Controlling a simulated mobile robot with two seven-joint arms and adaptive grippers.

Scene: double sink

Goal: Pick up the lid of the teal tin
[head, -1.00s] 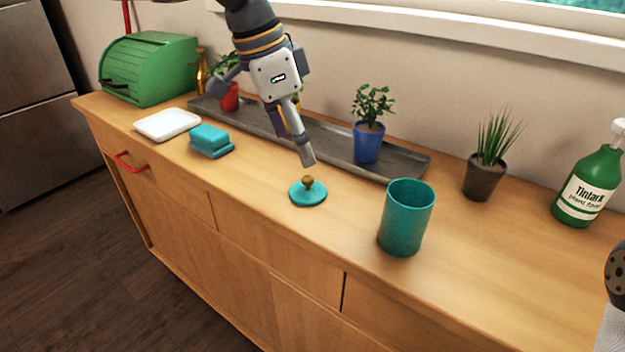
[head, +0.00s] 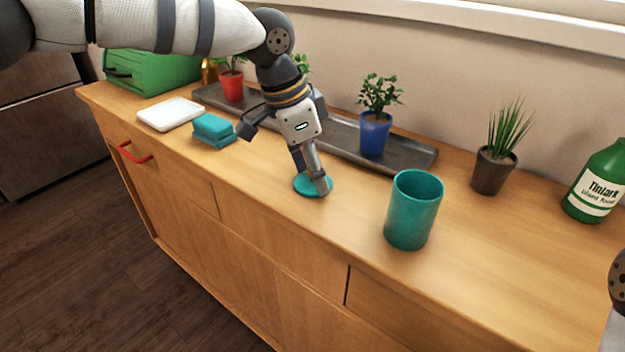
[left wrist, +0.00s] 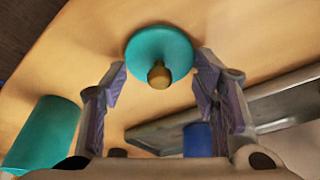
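The teal lid (head: 308,184) lies flat on the wooden counter, left of the open teal tin (head: 412,210). In the left wrist view the lid (left wrist: 158,50) shows its brown knob (left wrist: 159,75) facing the camera. My left gripper (head: 312,184) is down at the lid in the head view, and its fingers hide the knob there. In the left wrist view the left gripper (left wrist: 162,82) is open, with a finger on either side of the knob and a gap to it. The tin also shows in the left wrist view (left wrist: 45,135). My right gripper is not in view.
A grey tray (head: 335,135) with a blue potted plant (head: 375,135) stands behind the lid. Teal sponges (head: 213,130) and a white dish (head: 171,114) lie to the left. A dark potted plant (head: 493,170) and a green bottle (head: 600,185) stand right. Counter between lid and tin is clear.

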